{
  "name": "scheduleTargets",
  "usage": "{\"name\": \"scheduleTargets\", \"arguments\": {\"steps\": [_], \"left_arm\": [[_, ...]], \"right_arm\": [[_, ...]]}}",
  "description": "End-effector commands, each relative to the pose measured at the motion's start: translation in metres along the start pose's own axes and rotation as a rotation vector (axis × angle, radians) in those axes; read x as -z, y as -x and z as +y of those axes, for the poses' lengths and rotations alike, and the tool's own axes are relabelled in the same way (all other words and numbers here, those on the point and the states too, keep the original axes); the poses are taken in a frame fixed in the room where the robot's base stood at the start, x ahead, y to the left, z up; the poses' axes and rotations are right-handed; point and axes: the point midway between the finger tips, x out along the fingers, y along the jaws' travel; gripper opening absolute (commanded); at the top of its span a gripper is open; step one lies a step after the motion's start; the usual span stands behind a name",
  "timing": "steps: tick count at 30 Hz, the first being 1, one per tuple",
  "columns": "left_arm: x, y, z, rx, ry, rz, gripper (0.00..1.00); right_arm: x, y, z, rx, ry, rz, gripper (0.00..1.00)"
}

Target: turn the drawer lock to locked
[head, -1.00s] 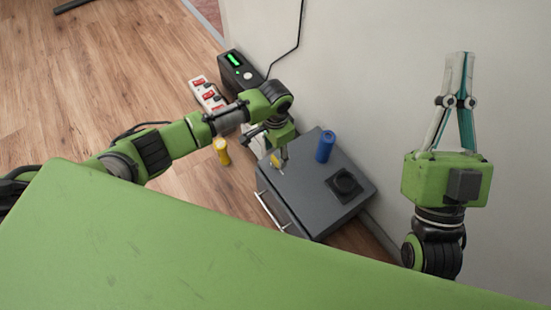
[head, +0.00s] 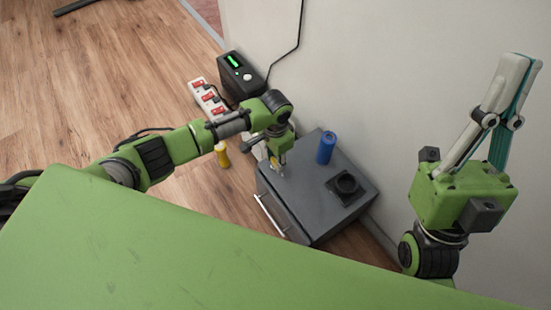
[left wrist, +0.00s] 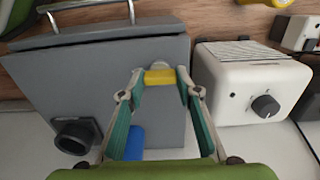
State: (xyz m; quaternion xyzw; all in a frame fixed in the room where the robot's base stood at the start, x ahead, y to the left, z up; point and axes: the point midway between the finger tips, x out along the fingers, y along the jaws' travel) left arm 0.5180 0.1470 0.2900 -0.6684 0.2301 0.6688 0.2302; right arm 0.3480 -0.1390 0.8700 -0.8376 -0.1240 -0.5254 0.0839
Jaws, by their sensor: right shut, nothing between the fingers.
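The grey drawer cabinet (head: 318,188) stands by the wall with a silver front handle (head: 270,216). It also fills the left of the left wrist view (left wrist: 90,75). The drawer lock shows a yellow bar-shaped knob (left wrist: 160,77) on a silver round base on the cabinet top. My left gripper (head: 277,172) is down at the lock. In the left wrist view its fingertips (left wrist: 160,74) are at both ends of the yellow knob; I cannot tell whether they press on it. My right gripper (head: 526,62) is shut and empty, raised at the right.
A blue cylinder (head: 326,147) and a black holder (head: 346,187) stand on the cabinet. A white box with a dark dial (left wrist: 265,106) is beside the cabinet. A yellow cylinder (head: 222,157), a power strip (head: 207,97) and a black unit (head: 243,77) are nearby on the floor.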

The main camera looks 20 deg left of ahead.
Motion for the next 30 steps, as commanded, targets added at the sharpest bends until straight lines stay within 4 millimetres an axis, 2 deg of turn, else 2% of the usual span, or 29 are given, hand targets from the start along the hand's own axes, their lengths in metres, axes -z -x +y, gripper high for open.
{"name": "scheduleTargets", "arguments": {"steps": [1,2,11,17,22,26,30], "left_arm": [[0.0,0.0,0.0,0.0,0.0,0.0,0.13],[0.0,0.0,0.0,0.0,0.0,0.0,0.09],[0.0,0.001,0.0,-0.001,0.007,0.0,0.09],[0.0,0.002,0.001,-0.002,0.039,-0.001,0.09],[0.0,0.003,0.001,-0.002,0.089,-0.001,0.09],[0.0,0.003,0.001,-0.002,0.136,-0.002,0.09],[0.0,0.003,0.001,-0.002,0.19,-0.002,0.09]], "right_arm": [[0.0,0.0,0.0,0.0,0.0,0.0,0.0],[0.0,0.0,0.0,0.0,0.0,0.0,0.0],[-0.004,-0.002,0.0,0.0,0.001,-0.018,0.0],[-0.035,-0.001,0.003,-0.005,0.009,-0.167,0.0],[-0.076,0.006,0.008,-0.012,0.02,-0.369,0.0],[-0.112,0.023,0.013,-0.02,0.029,-0.56,0.0],[-0.146,0.05,0.019,-0.03,0.038,-0.769,0.0]]}}
